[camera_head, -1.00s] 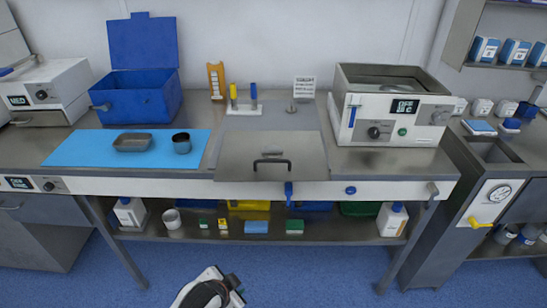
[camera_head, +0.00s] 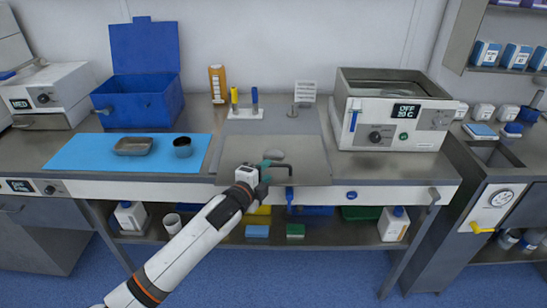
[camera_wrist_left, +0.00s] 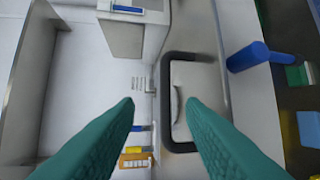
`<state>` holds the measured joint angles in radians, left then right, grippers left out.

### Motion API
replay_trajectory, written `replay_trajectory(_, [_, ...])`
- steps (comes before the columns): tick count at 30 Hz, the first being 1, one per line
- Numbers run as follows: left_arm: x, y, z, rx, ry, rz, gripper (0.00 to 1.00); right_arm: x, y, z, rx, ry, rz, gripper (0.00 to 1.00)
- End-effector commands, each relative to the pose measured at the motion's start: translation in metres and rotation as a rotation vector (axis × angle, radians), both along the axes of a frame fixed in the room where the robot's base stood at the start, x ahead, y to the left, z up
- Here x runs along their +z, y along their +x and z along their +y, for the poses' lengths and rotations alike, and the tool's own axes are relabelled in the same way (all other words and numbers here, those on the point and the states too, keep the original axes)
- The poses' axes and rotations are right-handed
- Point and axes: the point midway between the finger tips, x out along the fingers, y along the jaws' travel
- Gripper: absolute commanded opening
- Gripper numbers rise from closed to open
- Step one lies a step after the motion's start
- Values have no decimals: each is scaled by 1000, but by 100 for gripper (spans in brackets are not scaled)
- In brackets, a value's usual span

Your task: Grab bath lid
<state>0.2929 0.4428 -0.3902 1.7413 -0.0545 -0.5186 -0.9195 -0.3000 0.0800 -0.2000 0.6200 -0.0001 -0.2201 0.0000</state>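The bath lid (camera_head: 310,165) is a flat grey steel panel in the middle of the bench, with a black handle on its front part. It lies flat. My left gripper (camera_head: 266,169) is over the lid's front part at the handle and hides much of it in the head view. In the left wrist view the black U-shaped handle (camera_wrist_left: 166,95) shows just beyond the two teal fingers (camera_wrist_left: 160,106). The fingers are apart with nothing held between them, and I cannot tell if they touch the handle. My right gripper is not in view.
A blue mat (camera_head: 75,155) with a metal tray (camera_head: 133,146) and a dark cup (camera_head: 182,147) lies to the left. A blue box (camera_head: 135,103) stands behind it. A white heater unit (camera_head: 393,120) stands to the right. A blue valve knob (camera_head: 289,195) juts from the front edge.

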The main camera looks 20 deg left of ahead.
Motion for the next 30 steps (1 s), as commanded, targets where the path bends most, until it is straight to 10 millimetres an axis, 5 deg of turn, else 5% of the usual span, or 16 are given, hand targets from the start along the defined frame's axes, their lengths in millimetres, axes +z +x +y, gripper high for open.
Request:
replay_trajectory(18, [-16,54,-13,1,-4,2,36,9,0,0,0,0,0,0])
replay_trajectory(27, [-17,58,-13,0,-3,2,36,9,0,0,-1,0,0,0])
replay_trajectory(30, [-17,58,-13,0,-3,2,23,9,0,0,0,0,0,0])
